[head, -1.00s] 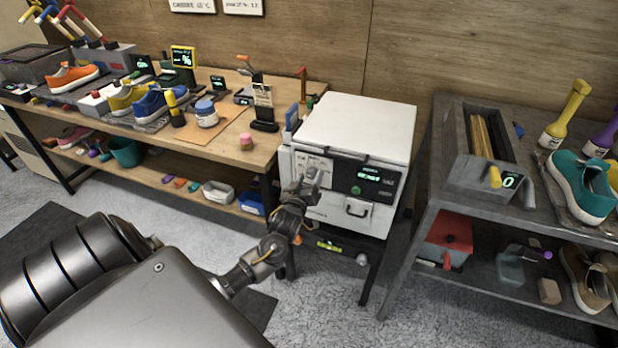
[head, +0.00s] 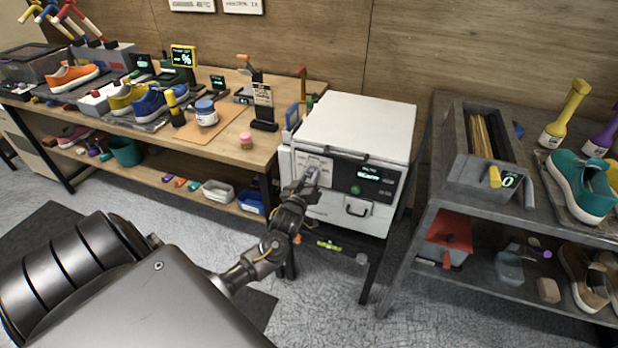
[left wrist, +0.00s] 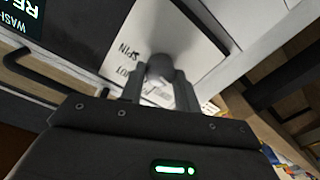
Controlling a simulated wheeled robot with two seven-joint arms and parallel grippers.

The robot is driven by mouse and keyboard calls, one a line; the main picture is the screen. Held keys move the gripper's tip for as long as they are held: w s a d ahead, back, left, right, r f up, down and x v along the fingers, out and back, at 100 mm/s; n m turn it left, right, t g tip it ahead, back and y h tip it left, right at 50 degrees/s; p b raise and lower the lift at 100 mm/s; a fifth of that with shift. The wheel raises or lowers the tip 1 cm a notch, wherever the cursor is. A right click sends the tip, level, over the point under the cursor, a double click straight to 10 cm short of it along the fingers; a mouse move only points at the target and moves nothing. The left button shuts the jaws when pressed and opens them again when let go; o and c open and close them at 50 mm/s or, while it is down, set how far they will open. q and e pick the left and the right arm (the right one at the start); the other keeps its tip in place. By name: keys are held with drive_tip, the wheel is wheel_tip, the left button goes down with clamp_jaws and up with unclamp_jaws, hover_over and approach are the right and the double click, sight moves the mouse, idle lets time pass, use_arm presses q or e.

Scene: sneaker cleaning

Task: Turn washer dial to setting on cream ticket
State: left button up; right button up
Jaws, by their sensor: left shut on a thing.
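The white washer (head: 358,128) stands in the middle of the head view, with a dark front panel and a green-lit display (head: 368,174). My left gripper (head: 309,181) is at the left part of its front. In the left wrist view, the two fingers (left wrist: 160,80) are shut on a rounded grey dial (left wrist: 160,68) in front of a white label plate (left wrist: 150,38). The word SPIN is readable there; the dial's pointer is hidden. My right gripper is not in view.
The wooden bench (head: 225,150) at left holds shoes, a blue-lidded jar (head: 206,113) and a pink jar (head: 246,140). A grey metal rack (head: 440,150) stands close on the washer's right.

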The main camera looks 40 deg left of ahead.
use_arm(q)
drive_tip(key=m+p, duration=0.1)
drive_tip(key=m, duration=0.2)
drive_tip(key=shift+r+m+p, duration=0.1)
drive_tip(key=shift+m+p, duration=0.2)
drive_tip(key=shift+p, duration=0.05)
drive_tip(key=m+p, duration=0.1)
drive_tip(key=m, duration=0.3)
drive_tip(key=shift+m+p, duration=0.3)
drive_tip(key=shift+p, duration=0.1)
drive_tip(key=m+p, duration=0.1)
drive_tip(key=m, duration=0.2)
drive_tip(key=shift+m, duration=0.3)
drive_tip(key=shift+d+m+p, duration=0.1)
drive_tip(key=shift+m+p, duration=0.6)
drive_tip(key=shift+m, duration=1.2)
drive_tip(key=o, duration=1)
drive_tip(key=shift+f, duration=0.2)
